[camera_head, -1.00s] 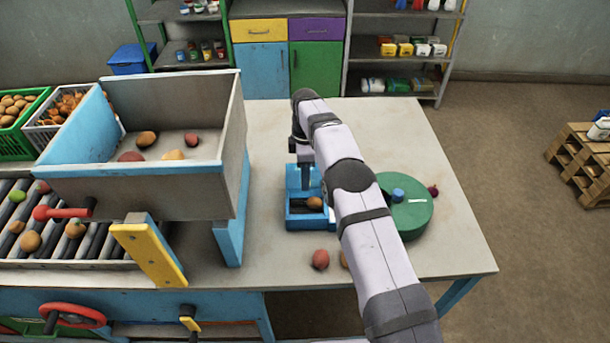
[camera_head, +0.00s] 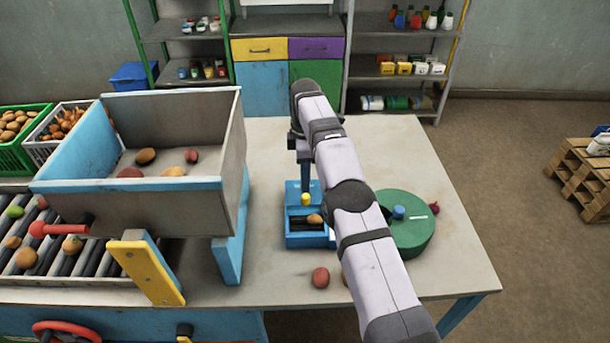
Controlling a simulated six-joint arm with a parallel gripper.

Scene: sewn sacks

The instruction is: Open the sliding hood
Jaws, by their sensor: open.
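A small blue box (camera_head: 290,240) stands on the table with an open top. A potato (camera_head: 314,219) shows in its dark interior. A blue part at its back, which looks like the sliding hood (camera_head: 291,191), has a yellow knob (camera_head: 305,199) in front. My arm reaches in from the lower right and partly covers the box's right side. My gripper (camera_head: 304,184) points down just behind or above the knob, open; its fingertips are small and partly hidden. I cannot tell if it touches the hood.
A green round drum (camera_head: 410,236) with a blue knob stands right of the box, partly behind my arm. A large hopper (camera_head: 130,205) holding potatoes stands left. A loose potato (camera_head: 320,277) lies in front of the box. The table's back right is clear.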

